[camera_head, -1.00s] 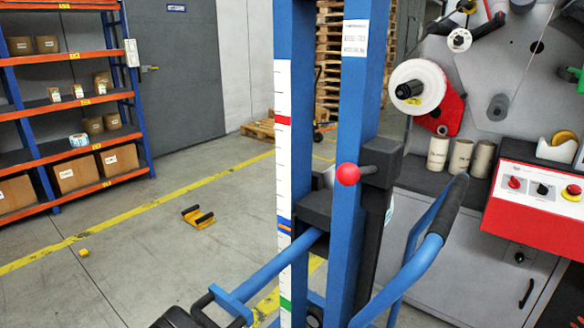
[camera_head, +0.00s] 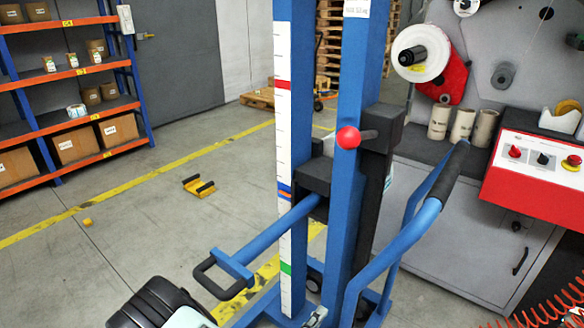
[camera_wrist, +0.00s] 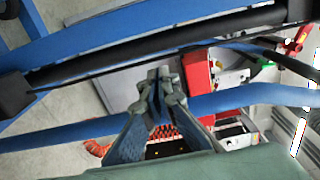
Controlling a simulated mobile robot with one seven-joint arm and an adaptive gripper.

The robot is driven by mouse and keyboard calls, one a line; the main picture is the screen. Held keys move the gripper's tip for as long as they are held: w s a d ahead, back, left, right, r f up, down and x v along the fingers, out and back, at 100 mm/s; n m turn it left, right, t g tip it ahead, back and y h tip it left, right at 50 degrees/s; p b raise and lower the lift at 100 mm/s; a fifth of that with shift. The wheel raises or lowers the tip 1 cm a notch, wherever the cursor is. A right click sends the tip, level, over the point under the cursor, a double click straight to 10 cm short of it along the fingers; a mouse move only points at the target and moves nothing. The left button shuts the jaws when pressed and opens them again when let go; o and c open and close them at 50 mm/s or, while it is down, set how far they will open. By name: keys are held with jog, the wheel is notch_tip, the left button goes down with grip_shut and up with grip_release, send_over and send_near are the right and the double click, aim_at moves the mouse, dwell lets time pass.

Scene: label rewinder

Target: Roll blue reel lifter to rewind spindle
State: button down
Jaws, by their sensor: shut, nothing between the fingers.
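The blue reel lifter (camera_head: 342,225) stands upright in the middle of the head view, with a ruler strip, a red knob (camera_head: 348,138) and blue handles with black grips. The label machine (camera_head: 560,50) is behind it on the right. A white roll (camera_head: 420,54) sits on a black spindle there; I cannot tell whether this is the rewind spindle. In the wrist view my gripper (camera_wrist: 160,80) is shut and empty. A blue bar with a black grip (camera_wrist: 150,50) crosses just beyond its fingertips; I cannot tell whether they touch.
A red control panel (camera_head: 535,168) with buttons and several cardboard cores (camera_head: 462,126) are on the machine's counter. A yellow-and-black object (camera_head: 199,187) and a small yellow block (camera_head: 87,222) lie on the open floor at left. An orange shelf rack (camera_head: 75,122) stands behind. A coiled red hose (camera_head: 560,308) is at lower right.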

jog(key=v, duration=0.8)
jog(key=shift+s+a, duration=0.15)
jog(key=shift+s, duration=0.1)
